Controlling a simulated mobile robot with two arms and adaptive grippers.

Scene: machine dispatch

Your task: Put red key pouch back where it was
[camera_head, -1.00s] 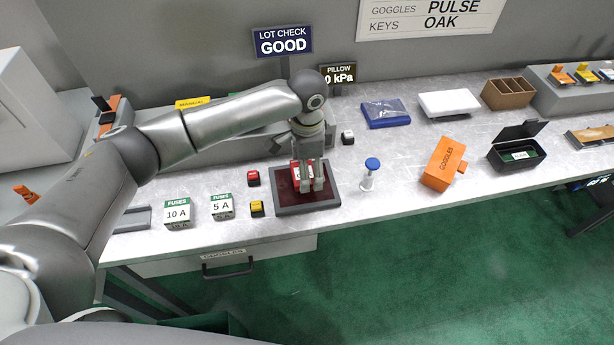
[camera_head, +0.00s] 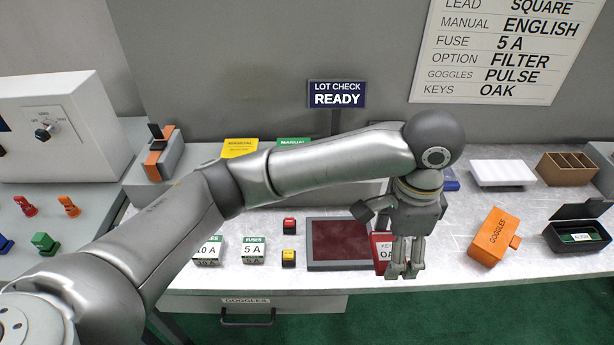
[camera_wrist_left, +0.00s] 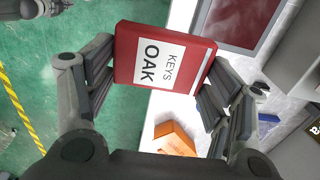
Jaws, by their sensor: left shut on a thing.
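The red key pouch, with a white label reading KEYS OAK, shows in the left wrist view (camera_wrist_left: 165,57) between my fingers. In the head view the red key pouch (camera_head: 381,246) is partly hidden behind my left gripper (camera_head: 404,270). My left gripper is shut on the pouch, just right of the dark red pad (camera_head: 340,242) and near the table's front edge. The pad is bare.
The lot check sign (camera_head: 337,94) reads READY. Red (camera_head: 289,226) and yellow (camera_head: 289,258) buttons and fuse boxes (camera_head: 253,250) stand left of the pad. A white tray (camera_head: 502,173) lies behind.

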